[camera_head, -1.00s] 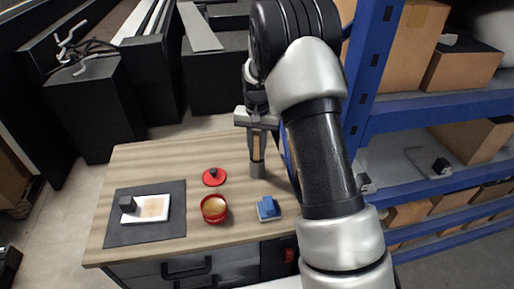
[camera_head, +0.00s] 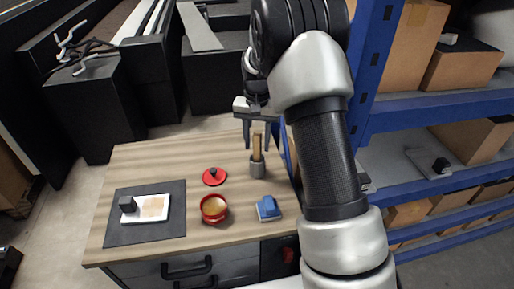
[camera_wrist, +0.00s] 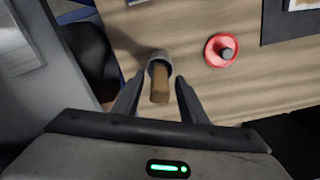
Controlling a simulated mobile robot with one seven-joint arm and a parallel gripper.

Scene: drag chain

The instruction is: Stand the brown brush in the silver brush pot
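The brown brush (camera_head: 257,146) stands in the silver brush pot (camera_head: 257,169) near the right back of the wooden table, its handle rising above the rim. In the wrist view the brush (camera_wrist: 160,84) points toward the camera from inside the pot (camera_wrist: 158,57). My gripper (camera_head: 258,147) is above the pot with its fingers spread apart on either side of the brush handle. In the wrist view both fingertips (camera_wrist: 156,78) are clear of the brush, with gaps on both sides. The brush's lower end is hidden in the pot.
On the table (camera_head: 160,155) are a red lid (camera_head: 214,177), a red bowl (camera_head: 214,209), a blue block-like item (camera_head: 268,208) and a dark mat (camera_head: 118,233) with a white tray (camera_head: 139,216). A blue shelf (camera_head: 372,75) stands at the right. The back left of the table is clear.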

